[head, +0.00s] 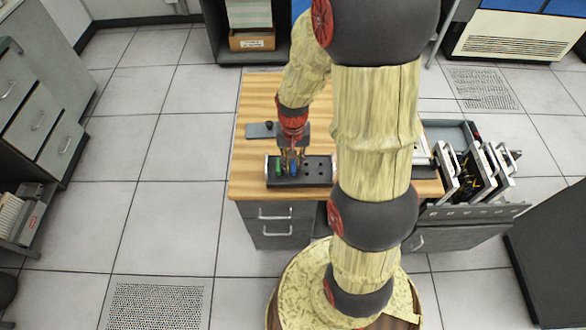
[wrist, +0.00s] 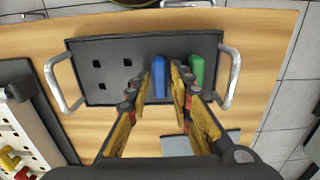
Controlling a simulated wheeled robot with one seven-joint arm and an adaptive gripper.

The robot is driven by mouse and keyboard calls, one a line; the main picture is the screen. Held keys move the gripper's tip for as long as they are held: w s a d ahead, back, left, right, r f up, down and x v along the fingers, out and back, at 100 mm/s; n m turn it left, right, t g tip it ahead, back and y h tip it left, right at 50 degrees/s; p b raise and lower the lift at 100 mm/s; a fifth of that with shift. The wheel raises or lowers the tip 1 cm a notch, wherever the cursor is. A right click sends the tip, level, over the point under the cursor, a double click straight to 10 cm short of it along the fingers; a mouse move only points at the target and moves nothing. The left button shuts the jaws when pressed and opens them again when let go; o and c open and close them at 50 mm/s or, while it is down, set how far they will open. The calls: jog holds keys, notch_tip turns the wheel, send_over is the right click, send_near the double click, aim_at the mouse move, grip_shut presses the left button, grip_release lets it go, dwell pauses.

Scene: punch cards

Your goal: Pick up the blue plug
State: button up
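A blue plug (wrist: 158,78) stands in a dark pegboard (wrist: 85,50) in the wrist view. A green plug (wrist: 196,70) stands to the right, outside the fingers. My gripper (wrist: 161,74) is open, with one finger on each side of the blue plug; contact cannot be told. In the head view my gripper (head: 292,153) points down over the board (head: 315,180), near the blue plug (head: 293,169) and the green plug (head: 278,168).
The board has metal handles (wrist: 230,80) at both ends and empty holes at left. It sits on a wooden tabletop (head: 250,110). A grey plate (head: 262,130) lies behind it. A rack of panels (head: 475,170) stands at the right. My arm hides part of the table.

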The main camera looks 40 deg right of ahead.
aim_at(293, 164)
jog(key=c, duration=0.3)
grip_shut()
jog(key=shift+r+p, duration=0.3)
jog(key=shift+r, duration=0.2)
notch_tip(293, 164, up, 2)
jog(key=shift+r+p, duration=0.25)
jog(key=shift+p, duration=0.4)
jog(key=s+a+r+p, duration=0.1)
jog(key=s+r+p, duration=0.7)
jog(key=s+r, duration=0.6)
jog(key=shift+r+p, duration=0.25)
jog(key=shift+p, duration=0.15)
